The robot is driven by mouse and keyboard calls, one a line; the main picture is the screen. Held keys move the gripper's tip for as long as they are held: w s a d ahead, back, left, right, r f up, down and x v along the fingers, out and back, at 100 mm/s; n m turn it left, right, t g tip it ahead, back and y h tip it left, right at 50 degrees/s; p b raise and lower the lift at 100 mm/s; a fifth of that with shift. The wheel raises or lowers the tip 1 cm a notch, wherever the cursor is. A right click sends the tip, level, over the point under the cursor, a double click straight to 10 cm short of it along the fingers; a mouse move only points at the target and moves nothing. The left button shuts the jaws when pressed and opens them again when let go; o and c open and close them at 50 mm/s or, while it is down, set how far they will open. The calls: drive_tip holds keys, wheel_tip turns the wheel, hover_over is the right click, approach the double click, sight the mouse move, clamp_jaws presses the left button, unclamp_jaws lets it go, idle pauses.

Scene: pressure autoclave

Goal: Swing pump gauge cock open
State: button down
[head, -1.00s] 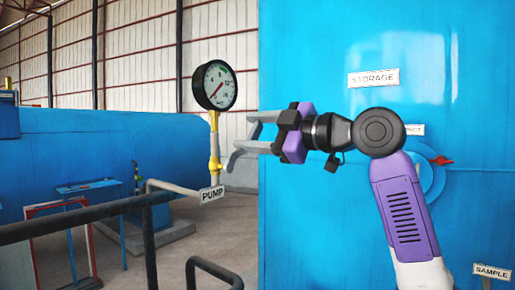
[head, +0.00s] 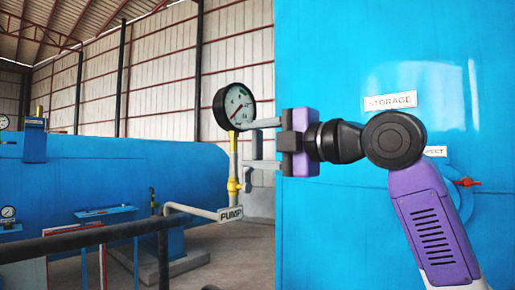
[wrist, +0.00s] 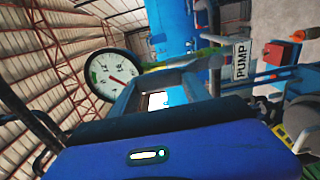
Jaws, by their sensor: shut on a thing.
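The pump gauge (head: 235,107) is a round white dial with a black rim. It stands on an upright stem with a yellow cock (head: 233,186) low down, above the white PUMP sign (head: 230,214). My gripper (head: 246,145) comes in level from the right, its grey fingers one above the other, their tips at the stem between dial and cock. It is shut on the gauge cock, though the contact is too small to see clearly. In the wrist view the gauge (wrist: 113,74) is left of the fingers and the PUMP sign (wrist: 241,60) right. The cock's handle is hard to make out.
A large blue tank with a STORAGE sign (head: 390,101) stands close on the right, behind my arm. A dark railing (head: 100,237) crosses the lower left. Another blue tank (head: 90,175) lies behind it.

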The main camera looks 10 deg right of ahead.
drive_tip(key=shift+a+f, duration=0.1)
drive_tip(key=shift+a, duration=0.05)
idle(0.3)
drive_tip(key=c, duration=0.8)
unclamp_jaws()
drive_tip(key=b+v, duration=0.1)
drive_tip(key=v, duration=0.7)
drive_tip(key=shift+b, duration=0.3)
